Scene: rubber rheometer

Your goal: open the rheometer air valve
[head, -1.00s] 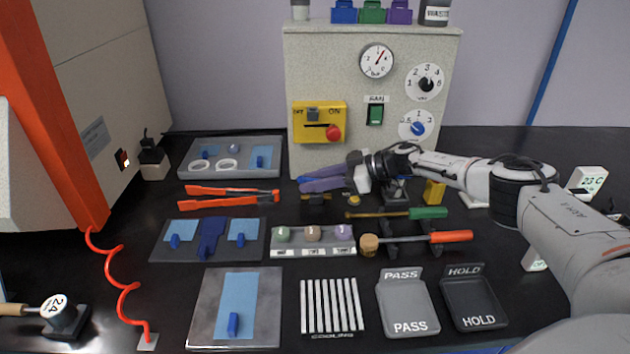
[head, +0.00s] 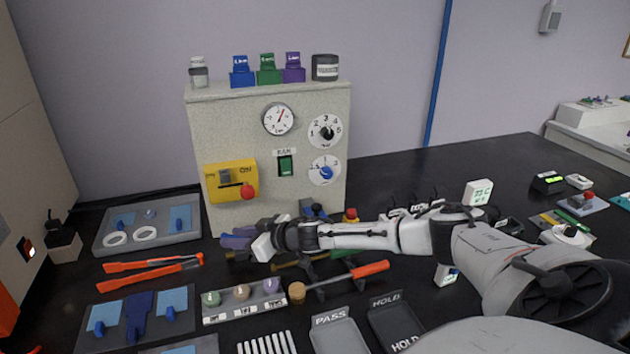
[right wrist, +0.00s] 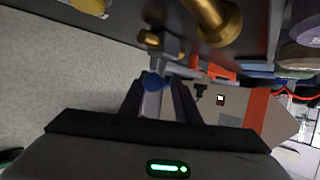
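My left gripper is out of view.
A grey tray (head: 190,243), orange tongs (head: 150,268) and a sample rack (head: 245,308) lie around the gripper. Bottles stand on the cabinet.

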